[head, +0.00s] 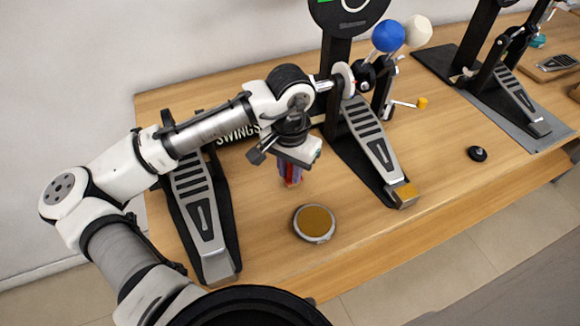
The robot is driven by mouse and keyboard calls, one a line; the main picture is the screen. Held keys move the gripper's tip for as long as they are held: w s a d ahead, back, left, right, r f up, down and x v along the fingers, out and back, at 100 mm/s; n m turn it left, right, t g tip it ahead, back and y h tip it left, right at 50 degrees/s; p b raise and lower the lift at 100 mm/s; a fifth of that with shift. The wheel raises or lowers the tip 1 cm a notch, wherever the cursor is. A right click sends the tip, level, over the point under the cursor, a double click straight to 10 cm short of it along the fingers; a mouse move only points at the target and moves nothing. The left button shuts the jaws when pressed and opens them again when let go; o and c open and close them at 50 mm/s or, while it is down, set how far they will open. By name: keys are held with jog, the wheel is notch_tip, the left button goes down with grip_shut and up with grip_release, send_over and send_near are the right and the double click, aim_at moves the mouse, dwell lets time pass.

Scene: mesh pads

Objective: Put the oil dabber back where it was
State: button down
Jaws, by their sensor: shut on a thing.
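My gripper (290,175) is above the wooden table near its middle, pointing down. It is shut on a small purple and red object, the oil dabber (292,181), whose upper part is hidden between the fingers. The dabber hangs upright, and I cannot tell how far its lower end is from the table. A round grey-rimmed dish with an amber-brown top (314,222) lies on the table below and a little right of the dabber.
A pedal (203,215) stands left of my gripper, another (372,145) to the right with blue and white balls above it. A black round knob (477,153) lies farther right. More pedals (515,95) stand at the far right. Bare tabletop (265,215) surrounds the dish.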

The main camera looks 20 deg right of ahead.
jog(key=shift+f, duration=0.15)
jog(key=c, duration=1.3)
grip_release()
jog(key=shift+o, duration=0.2)
notch_tip(320, 180, up, 12)
jog(key=shift+r+b, duration=0.2)
jog(key=shift+b, duration=0.5)
